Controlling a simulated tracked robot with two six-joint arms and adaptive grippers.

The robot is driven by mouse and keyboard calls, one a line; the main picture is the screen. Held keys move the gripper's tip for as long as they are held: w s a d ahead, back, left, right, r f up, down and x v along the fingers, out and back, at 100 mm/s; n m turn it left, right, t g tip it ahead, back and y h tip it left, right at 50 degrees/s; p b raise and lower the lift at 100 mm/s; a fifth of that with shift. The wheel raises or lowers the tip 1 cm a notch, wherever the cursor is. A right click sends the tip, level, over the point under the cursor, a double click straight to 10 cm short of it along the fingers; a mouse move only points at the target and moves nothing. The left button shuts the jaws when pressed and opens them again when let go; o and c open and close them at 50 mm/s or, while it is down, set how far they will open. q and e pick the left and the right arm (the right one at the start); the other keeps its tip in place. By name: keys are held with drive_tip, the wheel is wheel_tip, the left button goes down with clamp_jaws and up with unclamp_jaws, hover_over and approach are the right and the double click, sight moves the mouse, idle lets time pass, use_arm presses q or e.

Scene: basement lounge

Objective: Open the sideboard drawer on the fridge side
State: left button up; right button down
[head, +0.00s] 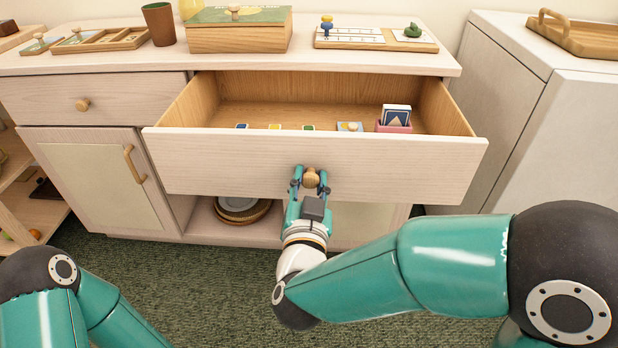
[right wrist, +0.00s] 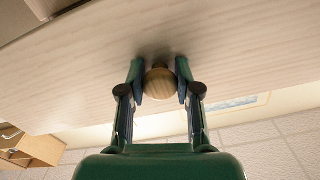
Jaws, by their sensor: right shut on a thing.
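The sideboard (head: 455,66) is pale wood. Its right drawer (head: 225,160), beside the fridge (head: 540,120), is pulled well out, with its inside showing. Small cards and a pink box (head: 393,127) holding cards lie in it. My right gripper (head: 311,178) is shut on the drawer's round wooden knob (head: 311,179); the right wrist view shows the knob (right wrist: 160,83) between both fingers. The left drawer (head: 95,98) is shut. Parts of my left arm show at the lower left, but its gripper is out of view.
On the sideboard top stand a brown cup (head: 159,23), a wooden box (head: 238,38) and a board game (head: 372,38). A tray (head: 575,36) lies on the fridge. Below, plates (head: 240,207) sit on an open shelf. Green carpet (head: 200,270) is clear in front.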

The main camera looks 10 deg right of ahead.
drive_tip(key=shift+s, duration=0.3)
drive_tip(key=c, duration=0.8)
unclamp_jaws()
drive_tip(key=s, duration=0.3)
drive_tip(key=s+a, duration=0.1)
drive_tip(key=s, duration=0.3)
drive_tip(key=shift+s+a+f, duration=0.1)
drive_tip(key=shift+s+a, duration=0.05)
drive_tip(key=shift+a, duration=0.05)
